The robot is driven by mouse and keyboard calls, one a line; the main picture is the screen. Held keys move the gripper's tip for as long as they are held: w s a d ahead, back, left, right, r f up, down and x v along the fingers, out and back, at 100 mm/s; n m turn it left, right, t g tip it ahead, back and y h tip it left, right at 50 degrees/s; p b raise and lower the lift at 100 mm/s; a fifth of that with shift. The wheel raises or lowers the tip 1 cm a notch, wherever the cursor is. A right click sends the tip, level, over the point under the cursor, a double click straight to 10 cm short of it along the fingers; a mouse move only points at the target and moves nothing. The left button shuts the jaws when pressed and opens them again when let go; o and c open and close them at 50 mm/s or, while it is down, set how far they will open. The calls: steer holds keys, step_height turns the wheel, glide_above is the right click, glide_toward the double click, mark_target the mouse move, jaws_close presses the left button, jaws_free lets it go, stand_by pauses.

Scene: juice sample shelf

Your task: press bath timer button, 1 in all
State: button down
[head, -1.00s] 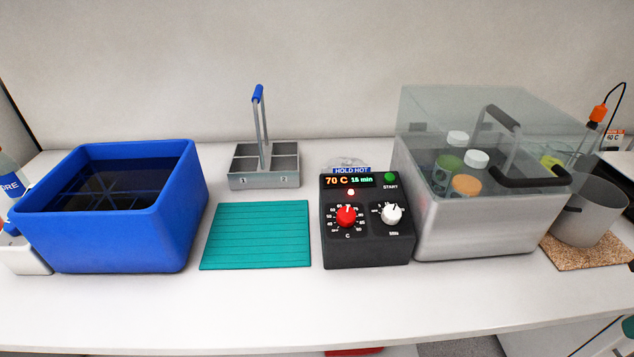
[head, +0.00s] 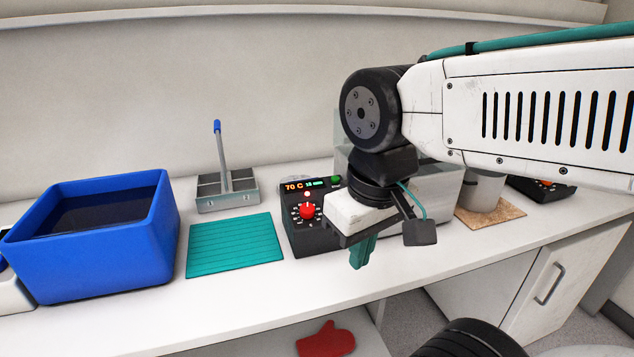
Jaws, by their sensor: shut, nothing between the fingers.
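The black bath timer box (head: 312,243) stands on the bench at the centre. Its display (head: 303,185) reads 70 C, with smaller text beside it too small to read. A red knob (head: 308,210) sits below the display. The white knob is hidden. My gripper (head: 362,252) has teal fingers that point down and are shut and empty. In the picture it lies right of and below the box, apart from the button.
A grey metal bath (head: 447,200) is mostly hidden behind my arm. A blue tub (head: 100,265), a teal mat (head: 235,247) and a grey handled rack (head: 226,202) stand to the left. A grey pot (head: 484,192) on a cork mat (head: 490,217) stands right. The front bench strip is clear.

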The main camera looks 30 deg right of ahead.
step_height(320, 180, up, 5)
steer(key=n+h, duration=1)
steer(key=n, duration=1.5)
glide_above(335, 179)
steer(key=s+a, duration=0.2)
steer(key=s, duration=0.1)
steer(key=shift+d, duration=0.1)
steer(key=shift+w+d+f, duration=0.1)
steer(key=shift+w+f, duration=0.25)
steer(key=shift+f, duration=1.05)
steer(key=shift+w+d+f, duration=0.1)
steer(key=shift+w+f, duration=0.3)
steer(key=shift+f, duration=1)
steer(key=shift+w+d+f, duration=0.1)
steer(key=shift+w+f, duration=0.25)
steer(key=shift+f, duration=1.05)
steer(key=shift+w+f, duration=0.1)
steer(key=shift+f, duration=0.3)
